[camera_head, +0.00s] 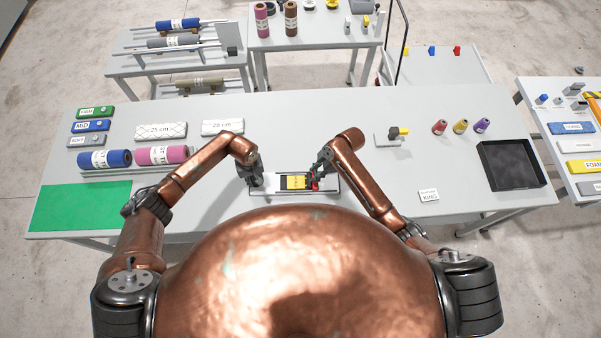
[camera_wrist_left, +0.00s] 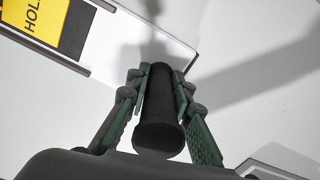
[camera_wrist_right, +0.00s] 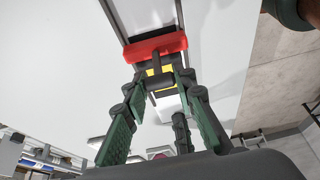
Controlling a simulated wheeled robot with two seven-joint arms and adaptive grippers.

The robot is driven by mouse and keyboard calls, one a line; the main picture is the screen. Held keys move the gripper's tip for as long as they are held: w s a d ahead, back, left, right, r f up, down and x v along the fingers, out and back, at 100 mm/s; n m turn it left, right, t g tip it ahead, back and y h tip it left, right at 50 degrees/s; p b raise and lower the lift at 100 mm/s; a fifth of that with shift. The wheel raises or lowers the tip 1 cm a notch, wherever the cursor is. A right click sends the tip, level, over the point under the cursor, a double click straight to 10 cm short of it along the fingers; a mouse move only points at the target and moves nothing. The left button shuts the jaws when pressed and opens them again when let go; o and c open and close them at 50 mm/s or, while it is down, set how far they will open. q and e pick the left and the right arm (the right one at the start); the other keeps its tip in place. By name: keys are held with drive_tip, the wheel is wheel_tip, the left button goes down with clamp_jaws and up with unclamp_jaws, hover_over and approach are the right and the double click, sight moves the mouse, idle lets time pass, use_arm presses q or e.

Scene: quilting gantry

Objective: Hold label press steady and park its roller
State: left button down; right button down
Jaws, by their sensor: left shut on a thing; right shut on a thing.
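The label press (camera_head: 265,194) is a pale, narrow base lying on the table in front of me, with a yellow plate (camera_head: 293,182) between dark rails. My left gripper (camera_head: 256,181) is shut on an upright black post (camera_wrist_left: 160,115) at the press's left end. My right gripper (camera_head: 317,180) is at the right part of the press. It is shut on the black handle of the red roller carriage (camera_wrist_right: 155,47), which sits across the rails. The roller itself is not clearly visible.
A green mat (camera_head: 80,207) and blue and pink rolls (camera_head: 105,159) are on the left. The table between is clear.

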use_arm(q)
drive_tip(key=shift+s+a+f, duration=0.2)
drive_tip(key=shift+s+f, duration=0.05)
drive_tip(key=shift+f, duration=0.05)
use_arm(e)
drive_tip(key=d, duration=0.7)
drive_tip(key=shift+s+d, duration=0.1)
drive_tip(key=shift+s, duration=0.1)
drive_tip(key=c, duration=1.6)
unclamp_jaws()
drive_tip(key=shift+r, duration=0.1)
use_arm(q)
drive_tip(key=shift+w, duration=0.1)
use_arm(e)
drive_tip(key=v, duration=1.1)
drive_tip(key=shift+d+r, duration=0.15)
drive_tip(key=shift+r, duration=0.2)
